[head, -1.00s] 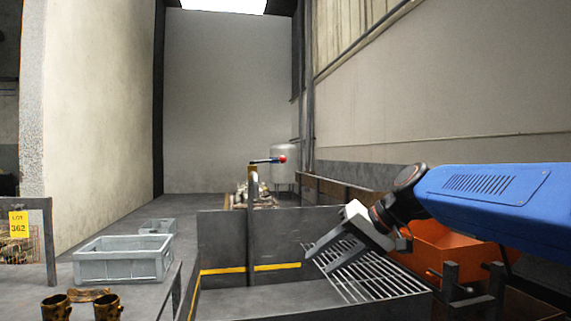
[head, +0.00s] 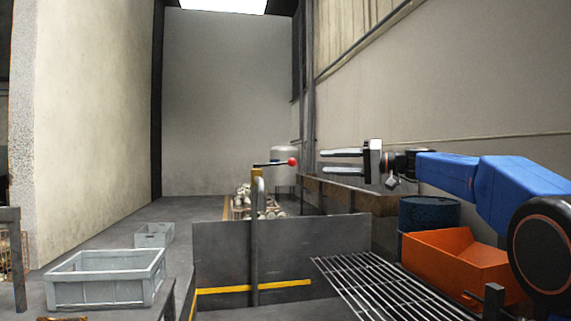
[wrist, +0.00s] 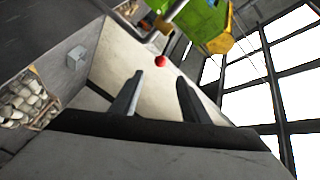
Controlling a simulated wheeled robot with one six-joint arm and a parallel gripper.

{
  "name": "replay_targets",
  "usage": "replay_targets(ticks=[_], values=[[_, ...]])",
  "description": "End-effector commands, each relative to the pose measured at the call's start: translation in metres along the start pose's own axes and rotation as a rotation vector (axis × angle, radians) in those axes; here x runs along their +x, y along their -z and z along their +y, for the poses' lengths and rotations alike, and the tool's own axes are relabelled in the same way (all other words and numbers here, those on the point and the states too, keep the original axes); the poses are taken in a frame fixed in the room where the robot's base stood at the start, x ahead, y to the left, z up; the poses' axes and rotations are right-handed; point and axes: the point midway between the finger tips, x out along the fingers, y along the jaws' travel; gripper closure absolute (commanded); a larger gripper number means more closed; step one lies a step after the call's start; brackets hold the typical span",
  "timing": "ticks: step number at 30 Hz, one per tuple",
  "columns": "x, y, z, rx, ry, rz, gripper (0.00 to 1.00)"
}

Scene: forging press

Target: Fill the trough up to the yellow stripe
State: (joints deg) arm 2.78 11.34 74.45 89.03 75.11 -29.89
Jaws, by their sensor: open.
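The grey metal trough (head: 222,255) stands in the lower middle of the head view, with a yellow stripe (head: 220,290) along its inner wall. I see no liquid at the stripe; the trough's bottom is mostly cut off. A pipe (head: 261,235) rises at its far wall, and a lever with a red knob (head: 292,161) sits above it. The red knob also shows in the wrist view (wrist: 160,62), beyond the fingers. My gripper (head: 340,161) is open and empty, to the right of the knob at about its height, fingers pointing left.
A slatted rack (head: 375,285) covers the trough's right side. An orange bin (head: 455,262) and a blue drum (head: 430,212) stand at right. A grey crate (head: 105,278) is at left. Pale lumps (head: 245,203) lie behind the trough.

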Motion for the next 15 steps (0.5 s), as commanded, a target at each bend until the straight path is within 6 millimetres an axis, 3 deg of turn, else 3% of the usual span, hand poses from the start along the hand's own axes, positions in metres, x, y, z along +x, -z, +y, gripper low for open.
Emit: replay_targets(ticks=[5,15], values=[[0.020,-0.001,0.000,0.000,0.001,-0.003,0.58],[0.080,-0.002,0.001,0.001,0.000,-0.004,0.58]])
